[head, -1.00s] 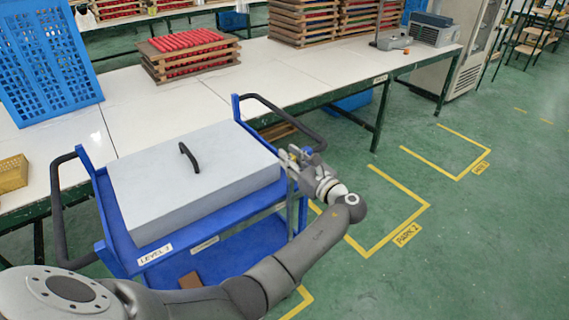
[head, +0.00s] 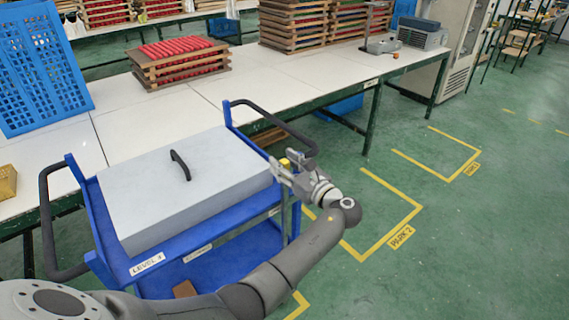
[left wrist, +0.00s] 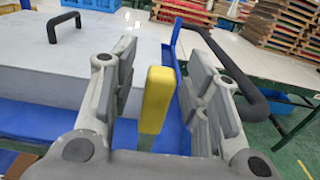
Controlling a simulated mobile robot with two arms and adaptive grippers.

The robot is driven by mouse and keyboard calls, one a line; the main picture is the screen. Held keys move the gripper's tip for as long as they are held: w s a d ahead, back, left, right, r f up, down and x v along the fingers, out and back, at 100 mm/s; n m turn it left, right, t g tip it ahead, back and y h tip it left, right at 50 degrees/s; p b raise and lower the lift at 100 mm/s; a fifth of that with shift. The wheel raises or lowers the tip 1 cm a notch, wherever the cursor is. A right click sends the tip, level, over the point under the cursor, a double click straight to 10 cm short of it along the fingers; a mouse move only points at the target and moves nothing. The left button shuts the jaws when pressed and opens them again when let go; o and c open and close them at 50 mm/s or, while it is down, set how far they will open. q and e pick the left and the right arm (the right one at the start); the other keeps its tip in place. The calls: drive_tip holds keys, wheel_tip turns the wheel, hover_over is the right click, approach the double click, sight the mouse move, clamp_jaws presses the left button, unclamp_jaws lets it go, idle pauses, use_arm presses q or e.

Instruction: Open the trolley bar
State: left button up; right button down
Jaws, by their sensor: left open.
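The blue trolley (head: 200,247) stands against the long white table and carries a grey box lid (head: 150,200) with a black handle (head: 181,165). A yellow-ended bar (head: 285,162) stands upright at the trolley's right side. It shows large in the left wrist view (left wrist: 156,98), on a thin grey stem. My left gripper (head: 287,167) is open at that side, with its fingers on either side of the yellow end. In the wrist view a gap shows between the bar and each finger. My right gripper is not in view.
Black push handles stick out at the trolley's left (head: 55,235) and right (head: 275,118) ends. The white table (head: 275,70) with stacked wooden trays (head: 180,65) runs behind. Green floor with yellow marking lines (head: 410,205) is clear to the right.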

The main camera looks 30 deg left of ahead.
use_arm(q)
drive_tip(key=v, duration=1.1)
drive_tip(key=shift+d, duration=0.35)
drive_tip(key=shift+s, duration=0.1)
